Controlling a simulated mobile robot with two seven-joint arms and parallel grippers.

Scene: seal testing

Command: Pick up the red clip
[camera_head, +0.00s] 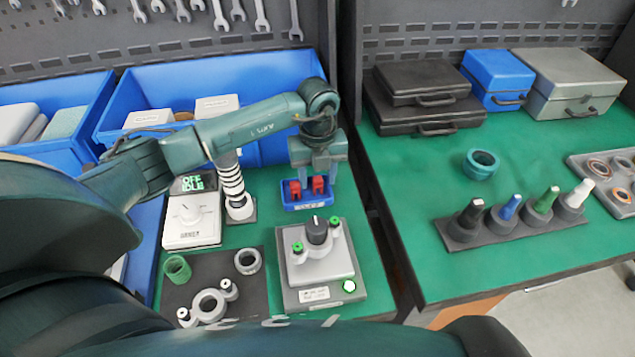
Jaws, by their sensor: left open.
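Two red clips stand side by side in a small blue tray (307,205) on the green bench. The left red clip (295,189) and the right red clip (318,184) both show just below my left gripper (317,172). My left gripper points down over the tray, open, with its fingers close to the right clip. I cannot tell whether the fingers touch it or stand around it. The upper parts of the clips are partly hidden by the gripper. My right gripper is not in view.
A grey test fixture (320,262) with a black knob stands just in front of the tray. A white control box (192,222) and a coiled spring post (232,185) stand to the left. Large blue bins (215,75) lie behind.

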